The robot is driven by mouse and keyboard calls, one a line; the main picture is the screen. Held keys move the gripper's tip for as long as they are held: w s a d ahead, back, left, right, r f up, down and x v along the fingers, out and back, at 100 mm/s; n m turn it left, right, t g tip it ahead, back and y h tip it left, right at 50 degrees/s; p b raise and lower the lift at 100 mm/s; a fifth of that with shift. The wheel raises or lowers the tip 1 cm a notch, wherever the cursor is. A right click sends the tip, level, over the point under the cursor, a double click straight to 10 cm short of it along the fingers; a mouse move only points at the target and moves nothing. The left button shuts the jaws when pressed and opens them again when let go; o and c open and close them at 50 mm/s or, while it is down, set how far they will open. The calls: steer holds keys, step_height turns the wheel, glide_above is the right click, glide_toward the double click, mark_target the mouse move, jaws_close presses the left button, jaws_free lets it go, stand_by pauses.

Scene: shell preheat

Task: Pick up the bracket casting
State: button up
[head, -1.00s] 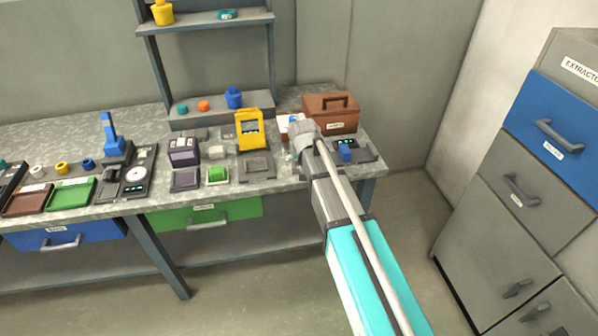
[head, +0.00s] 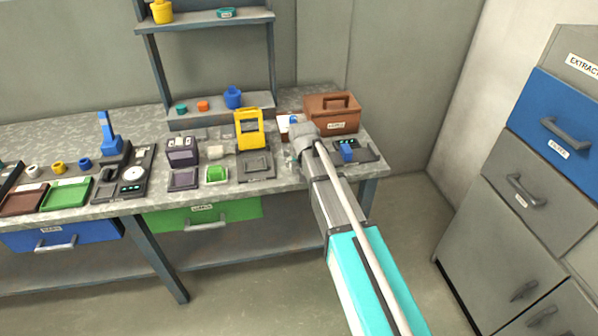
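No part can be told for certain as the bracket casting. A small blue part (head: 346,154) sits on a dark station at the right end of the bench, just right of my wrist. A green part (head: 216,174) lies in a small tray at the bench's front. My arm reaches from the lower right over the bench. Its grey wrist end (head: 304,136) is above the bench, left of the blue part and in front of the brown toolbox. My gripper's fingers are hidden behind the wrist, so their opening and anything between them do not show.
A brown toolbox (head: 333,113) stands behind the wrist. A yellow frame-like device (head: 249,116) stands to its left. A shelf (head: 207,23) rises at the back. A drawer cabinet (head: 500,208) stands at the right, with free floor between it and the bench.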

steer(key=shift+b+x, duration=0.65)
steer(key=shift+x, duration=0.4)
steer(key=c, duration=1.1)
steer(key=shift+r, duration=0.15)
step_height(320, 180, up, 3)
steer(key=p, duration=0.3)
steer(key=s+d+r+p, duration=0.5)
steer(key=s+r+p, duration=0.4)
steer(key=s, duration=0.4)
steer(key=shift+d+r+p, duration=0.15)
steer(key=shift+r+p, duration=0.25)
steer(key=shift+p, duration=0.15)
